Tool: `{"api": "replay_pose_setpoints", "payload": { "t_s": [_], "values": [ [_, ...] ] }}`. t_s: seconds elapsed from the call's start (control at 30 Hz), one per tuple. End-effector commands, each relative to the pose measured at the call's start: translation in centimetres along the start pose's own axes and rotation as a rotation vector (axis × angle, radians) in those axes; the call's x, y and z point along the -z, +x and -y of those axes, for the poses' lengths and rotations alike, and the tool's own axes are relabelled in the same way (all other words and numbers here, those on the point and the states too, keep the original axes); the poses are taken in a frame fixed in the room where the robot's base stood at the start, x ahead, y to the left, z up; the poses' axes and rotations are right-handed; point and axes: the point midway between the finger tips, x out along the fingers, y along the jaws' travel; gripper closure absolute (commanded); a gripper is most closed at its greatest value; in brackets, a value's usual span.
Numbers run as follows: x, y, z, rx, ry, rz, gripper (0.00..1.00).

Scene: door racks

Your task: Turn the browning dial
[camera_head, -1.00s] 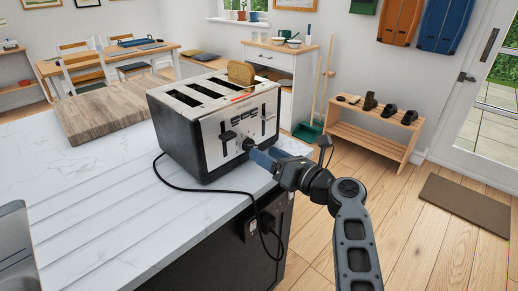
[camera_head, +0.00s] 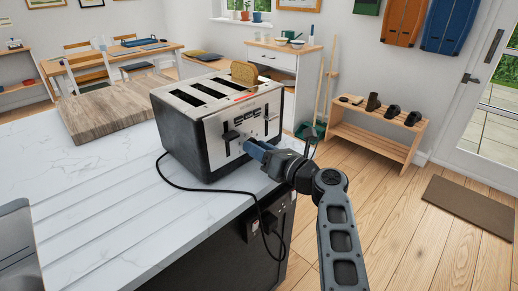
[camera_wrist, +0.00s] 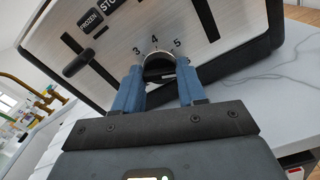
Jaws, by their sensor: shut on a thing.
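The toaster (camera_head: 182,138) stands on the white counter, its brushed-metal front facing right and toward me. Its browning dial (camera_wrist: 158,61) is a round dark knob with a bright rim, low on the front panel. The numbers 3, 4 and 5 show around it in the wrist view, which also shows the toaster's metal front (camera_wrist: 218,52). My gripper (camera_head: 251,146) reaches the front from the lower right. In the wrist view, its blue fingers (camera_wrist: 159,80) are shut on the dial, one on each side. The dial's pointer is hidden, so its setting cannot be told.
A dark lever (camera_head: 231,135) is left of the dial. The black cord (camera_head: 205,190) loops over the counter edge. A wooden board (camera_head: 105,108) lies behind left.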

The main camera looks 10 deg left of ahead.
Motion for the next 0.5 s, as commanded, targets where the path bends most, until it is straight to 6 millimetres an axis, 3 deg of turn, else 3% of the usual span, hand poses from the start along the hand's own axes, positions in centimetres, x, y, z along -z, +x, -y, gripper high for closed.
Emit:
{"api": "replay_pose_setpoints", "payload": {
  "t_s": [0.27, 0.5],
  "values": [
    [0.01, -0.02, 0.02, 0.000, 0.000, 0.000, 0.90],
    [0.06, -0.04, 0.05, 0.001, -0.025, 0.000, 0.90]
  ]
}}
